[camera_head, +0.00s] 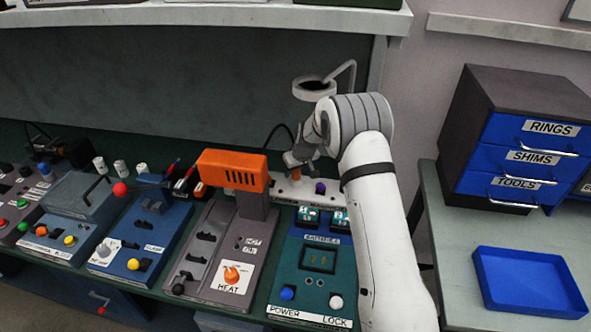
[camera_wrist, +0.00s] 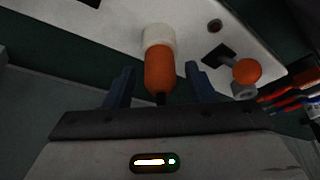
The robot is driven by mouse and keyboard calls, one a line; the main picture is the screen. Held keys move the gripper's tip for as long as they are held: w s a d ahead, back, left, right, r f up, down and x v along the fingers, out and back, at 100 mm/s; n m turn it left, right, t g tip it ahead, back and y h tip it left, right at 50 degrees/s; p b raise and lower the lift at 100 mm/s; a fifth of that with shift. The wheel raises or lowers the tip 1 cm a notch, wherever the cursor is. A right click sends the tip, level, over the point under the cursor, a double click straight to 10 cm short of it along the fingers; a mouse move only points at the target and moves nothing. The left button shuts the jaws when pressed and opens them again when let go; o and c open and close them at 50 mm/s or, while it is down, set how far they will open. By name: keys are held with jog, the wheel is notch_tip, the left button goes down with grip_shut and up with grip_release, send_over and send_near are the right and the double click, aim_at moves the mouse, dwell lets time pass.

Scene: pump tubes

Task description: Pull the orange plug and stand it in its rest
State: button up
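The orange plug (camera_wrist: 160,70) stands in a white collar (camera_wrist: 158,38) on a white panel in the wrist view, with a short dark end towards my gripper. It shows small in the head view (camera_head: 296,174), partly hidden by my gripper. My gripper (camera_wrist: 157,78) is open, with one dark finger on each side of the plug and a visible gap on both sides. In the head view my gripper (camera_head: 297,160) is low over the white panel (camera_head: 290,194). I cannot make out which part is the plug's rest.
An orange ball knob (camera_wrist: 247,71) stands close to the right finger. A purple knob (camera_head: 320,188) is on the panel. An orange housing (camera_head: 232,170) stands left of my gripper. A blue tray (camera_head: 528,282) lies right.

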grip_shut()
dwell(0.6)
jog(key=shift+r, duration=0.4)
jog(key=shift+r, duration=0.25)
jog(key=shift+r, duration=0.1)
dwell(0.6)
jog(key=shift+r+p, duration=0.45)
jog(key=shift+r, duration=1.55)
